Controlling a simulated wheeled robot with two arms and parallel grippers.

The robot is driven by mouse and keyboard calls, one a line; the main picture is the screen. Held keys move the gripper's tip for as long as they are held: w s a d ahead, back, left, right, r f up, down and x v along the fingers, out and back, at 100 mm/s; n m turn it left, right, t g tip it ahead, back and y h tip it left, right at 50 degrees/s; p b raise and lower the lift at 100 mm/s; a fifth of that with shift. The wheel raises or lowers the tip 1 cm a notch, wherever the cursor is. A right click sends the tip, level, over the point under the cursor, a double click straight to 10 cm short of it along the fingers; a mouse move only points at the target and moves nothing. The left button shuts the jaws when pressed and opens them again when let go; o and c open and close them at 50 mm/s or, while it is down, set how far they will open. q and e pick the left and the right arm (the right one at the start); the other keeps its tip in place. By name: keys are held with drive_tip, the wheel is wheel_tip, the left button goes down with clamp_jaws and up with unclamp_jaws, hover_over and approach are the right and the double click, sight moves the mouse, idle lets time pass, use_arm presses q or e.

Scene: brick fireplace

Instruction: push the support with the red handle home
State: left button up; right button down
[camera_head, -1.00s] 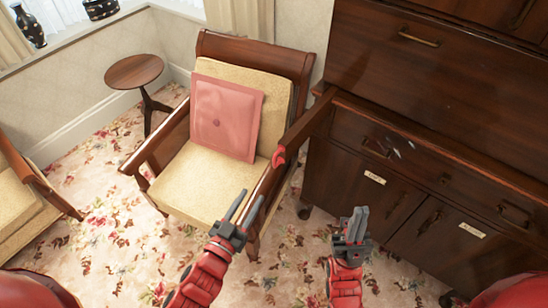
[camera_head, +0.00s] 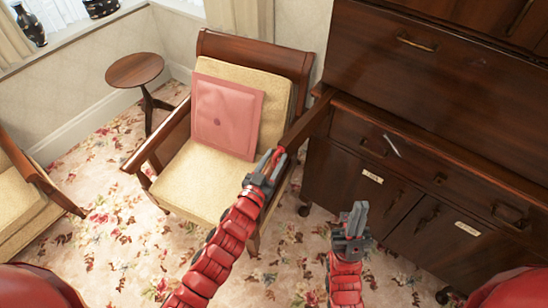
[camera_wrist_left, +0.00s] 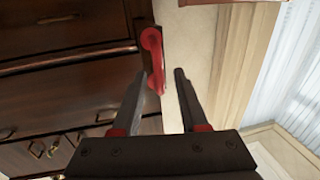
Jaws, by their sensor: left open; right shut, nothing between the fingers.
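The support (camera_head: 311,120) is a dark wooden bar sticking out of the cabinet front beside the armchair. Its red handle (camera_wrist_left: 152,52) is at the outer end; in the head view my left gripper (camera_head: 271,157) mostly covers it. In the left wrist view the handle lies just ahead of my open left fingers, nearer the left finger. Nothing is gripped, and I cannot tell whether a fingertip touches the handle. My right gripper (camera_head: 356,212) is shut and empty, low in front of the cabinet.
The dark wooden cabinet (camera_head: 440,90) with drawers and doors fills the right. An armchair (camera_head: 195,185) with a pink cushion (camera_head: 225,115) stands close left of the support. A small round table (camera_head: 134,70) stands behind. Flowered carpet (camera_head: 120,240) is clear in front.

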use_arm(q)
clamp_jaws()
drive_tip(key=shift+r, duration=0.1)
idle(1.3)
